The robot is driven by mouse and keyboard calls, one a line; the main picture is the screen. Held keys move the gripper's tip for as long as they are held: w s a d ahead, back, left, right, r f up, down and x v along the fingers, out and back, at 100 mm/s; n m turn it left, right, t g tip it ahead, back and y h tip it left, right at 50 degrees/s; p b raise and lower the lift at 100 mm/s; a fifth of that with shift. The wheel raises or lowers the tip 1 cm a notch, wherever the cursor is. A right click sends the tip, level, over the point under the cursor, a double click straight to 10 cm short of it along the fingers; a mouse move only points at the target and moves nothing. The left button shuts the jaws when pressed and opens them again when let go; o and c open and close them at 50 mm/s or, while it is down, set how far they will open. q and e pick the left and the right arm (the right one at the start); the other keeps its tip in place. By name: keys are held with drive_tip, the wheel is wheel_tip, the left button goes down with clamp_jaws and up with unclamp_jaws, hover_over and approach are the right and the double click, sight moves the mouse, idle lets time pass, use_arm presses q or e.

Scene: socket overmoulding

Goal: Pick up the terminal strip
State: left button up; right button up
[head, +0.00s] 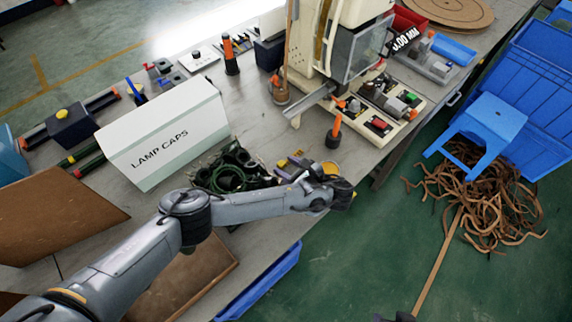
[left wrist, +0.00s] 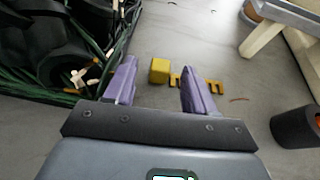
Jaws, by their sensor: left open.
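A yellow comb-like strip (left wrist: 200,84) with teeth lies on the grey bench in the left wrist view, with a small yellow block (left wrist: 159,70) at its left end. I take it for the terminal strip, but cannot be sure. My left gripper (left wrist: 158,86) is open, with nothing held between its purple fingers. The block shows between the fingertips and the toothed part runs behind and past the right finger.
A bin of dark parts and green cable (head: 232,172) is left of the gripper; it also borders the left finger in the wrist view (left wrist: 60,50). A dark cylinder (left wrist: 298,126) stands to the right. The lamp caps box (head: 165,132) and a machine (head: 338,45) stand farther back.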

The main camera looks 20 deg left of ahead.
use_arm(q)
drive_tip(key=shift+x, duration=0.85)
drive_tip(key=shift+c, duration=0.5)
clamp_jaws()
drive_tip(key=shift+r, duration=0.1)
